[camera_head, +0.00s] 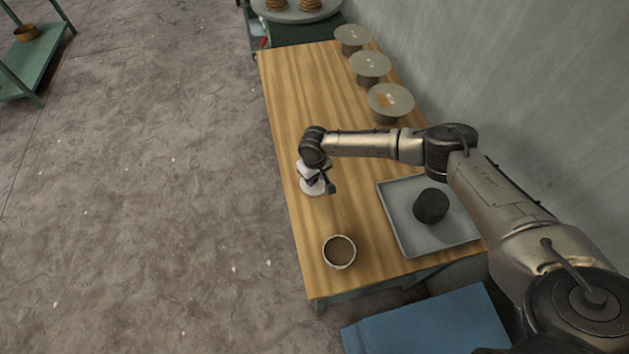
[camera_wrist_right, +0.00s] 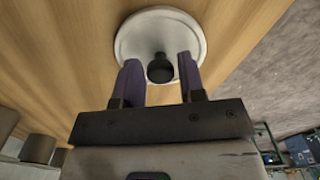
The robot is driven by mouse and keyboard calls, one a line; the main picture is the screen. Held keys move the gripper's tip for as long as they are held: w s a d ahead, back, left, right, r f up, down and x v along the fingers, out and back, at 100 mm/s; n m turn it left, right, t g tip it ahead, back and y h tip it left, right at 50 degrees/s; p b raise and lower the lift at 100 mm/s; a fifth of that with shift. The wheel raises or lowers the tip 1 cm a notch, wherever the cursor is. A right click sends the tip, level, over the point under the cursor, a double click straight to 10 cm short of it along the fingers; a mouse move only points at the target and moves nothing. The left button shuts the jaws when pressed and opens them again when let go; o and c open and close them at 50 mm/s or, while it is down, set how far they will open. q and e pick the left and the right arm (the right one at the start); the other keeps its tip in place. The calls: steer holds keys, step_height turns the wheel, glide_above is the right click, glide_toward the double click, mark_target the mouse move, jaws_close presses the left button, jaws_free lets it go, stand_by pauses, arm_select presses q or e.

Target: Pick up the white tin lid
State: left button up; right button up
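The white tin lid (camera_head: 312,189) lies on the wooden table near its left edge, partly hidden under my right gripper (camera_head: 319,182). In the right wrist view the lid (camera_wrist_right: 134,38) is a round white disc with a dark knob (camera_wrist_right: 160,70) in its middle. The fingers of my right gripper (camera_wrist_right: 158,66) are apart, one on each side of the knob, with small gaps showing. I cannot tell how far the fingertips are above the lid. My left gripper is not in view.
A small bowl (camera_head: 339,252) stands near the table's front. A grey tray (camera_head: 405,238) with a dark lump (camera_head: 430,206) lies to the right. Several grey round tins (camera_head: 390,103) line the wall side. The table's (camera_head: 298,85) far left part is clear.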

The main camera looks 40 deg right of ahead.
steer(key=c, duration=0.6)
